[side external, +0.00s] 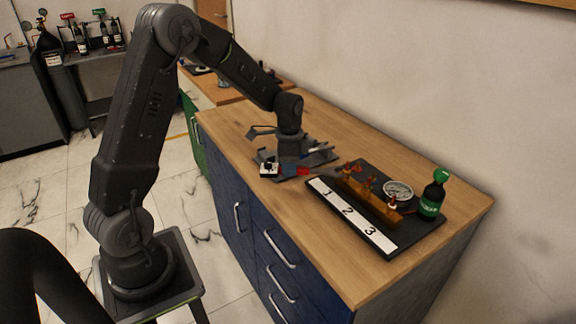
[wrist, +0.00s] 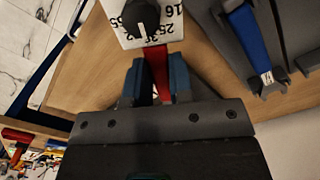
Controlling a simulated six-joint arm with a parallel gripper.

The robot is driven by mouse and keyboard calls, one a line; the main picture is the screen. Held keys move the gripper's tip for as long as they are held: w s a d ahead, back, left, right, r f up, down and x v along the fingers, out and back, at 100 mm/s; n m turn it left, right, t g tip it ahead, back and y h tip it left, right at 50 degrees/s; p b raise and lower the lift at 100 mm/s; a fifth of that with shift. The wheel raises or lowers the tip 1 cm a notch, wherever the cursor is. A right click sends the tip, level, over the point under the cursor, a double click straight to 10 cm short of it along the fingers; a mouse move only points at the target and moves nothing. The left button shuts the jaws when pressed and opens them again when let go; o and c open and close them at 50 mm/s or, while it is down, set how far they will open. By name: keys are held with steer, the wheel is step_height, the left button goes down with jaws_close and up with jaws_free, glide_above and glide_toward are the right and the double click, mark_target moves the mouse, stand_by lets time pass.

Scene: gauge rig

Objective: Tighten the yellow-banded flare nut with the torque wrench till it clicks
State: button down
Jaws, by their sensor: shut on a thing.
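My gripper (wrist: 160,82) is shut on a red bar, taken to be the torque wrench's handle (wrist: 157,68), in the wrist view. The bar runs up to a white block with a black knob and printed numbers (wrist: 128,37). The block also shows in the side view (side external: 268,169), just left of my gripper (side external: 290,174). A red part (side external: 303,171) shows right of the gripper there. The rig's brass manifold (side external: 378,205) carries several fittings over labels 1, 2 and 3. Which nut has the yellow band is too small to tell.
The rig's black board (side external: 405,238) holds a round gauge (side external: 398,189). A green bottle (side external: 432,197) stands at its right. A grey tray (side external: 322,158) lies by my gripper, with a blue-handled tool (wrist: 246,38) in it. The wooden bench top (side external: 345,275) is bare in front.

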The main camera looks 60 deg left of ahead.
steer(key=shift+w+d, duration=0.45)
steer(key=shift+w, duration=0.3)
stand_by(0.3)
steer(key=c, duration=1.5)
jaws_free()
jaws_close()
